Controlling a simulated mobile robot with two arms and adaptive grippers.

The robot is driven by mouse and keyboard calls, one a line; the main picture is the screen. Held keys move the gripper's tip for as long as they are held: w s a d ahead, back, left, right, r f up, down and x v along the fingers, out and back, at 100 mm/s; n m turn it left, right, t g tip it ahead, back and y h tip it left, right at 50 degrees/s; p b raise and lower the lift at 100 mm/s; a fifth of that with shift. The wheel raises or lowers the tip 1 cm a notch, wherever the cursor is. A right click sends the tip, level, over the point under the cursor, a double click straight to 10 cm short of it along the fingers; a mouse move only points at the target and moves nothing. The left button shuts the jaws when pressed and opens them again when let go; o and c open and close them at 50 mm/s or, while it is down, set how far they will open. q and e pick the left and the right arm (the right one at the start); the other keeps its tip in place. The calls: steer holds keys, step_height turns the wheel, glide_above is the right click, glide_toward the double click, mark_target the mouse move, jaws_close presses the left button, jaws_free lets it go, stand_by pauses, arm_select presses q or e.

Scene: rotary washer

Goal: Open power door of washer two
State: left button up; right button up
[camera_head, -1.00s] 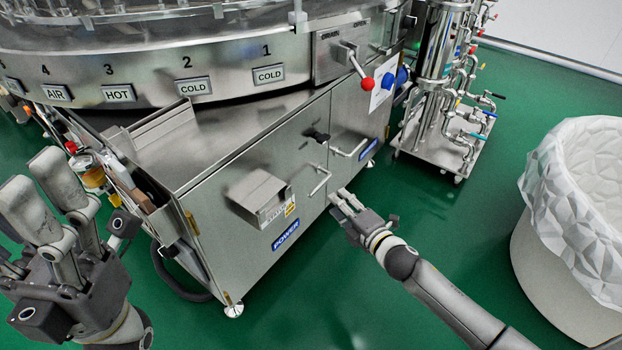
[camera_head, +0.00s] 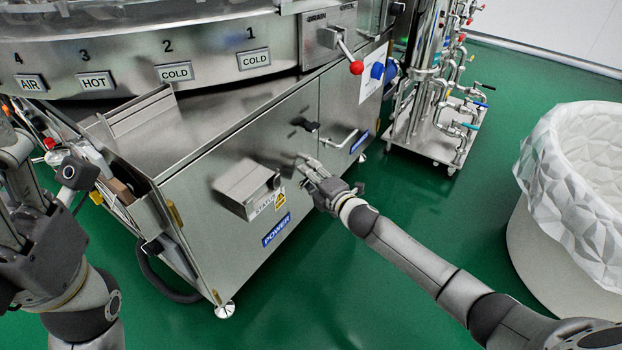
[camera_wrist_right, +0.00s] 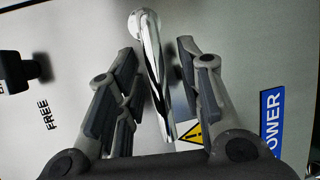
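The washer's power door (camera_head: 222,152) is a steel front panel with a blue POWER label (camera_head: 276,229); it looks closed, flush with the cabinet. My right gripper (camera_head: 308,164) is at the door's right side, over its handle. In the right wrist view, the shiny bar handle (camera_wrist_right: 153,75) stands between the two spread fingers (camera_wrist_right: 158,85), with a gap visible on each side. A black latch knob (camera_head: 305,124) sits on the door above the handle; it also shows in the wrist view (camera_wrist_right: 20,70). My left gripper (camera_head: 25,195) is partly cut off at the left edge.
A sloped steel box (camera_head: 245,187) juts from the door, left of my right gripper. Another handle (camera_head: 341,138) is on the adjoining panel. A pipe stand (camera_head: 430,125) and a white lined bin (camera_head: 575,180) stand at right. Green floor (camera_head: 430,220) between is clear.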

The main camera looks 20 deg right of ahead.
jaws_close()
stand_by(0.5)
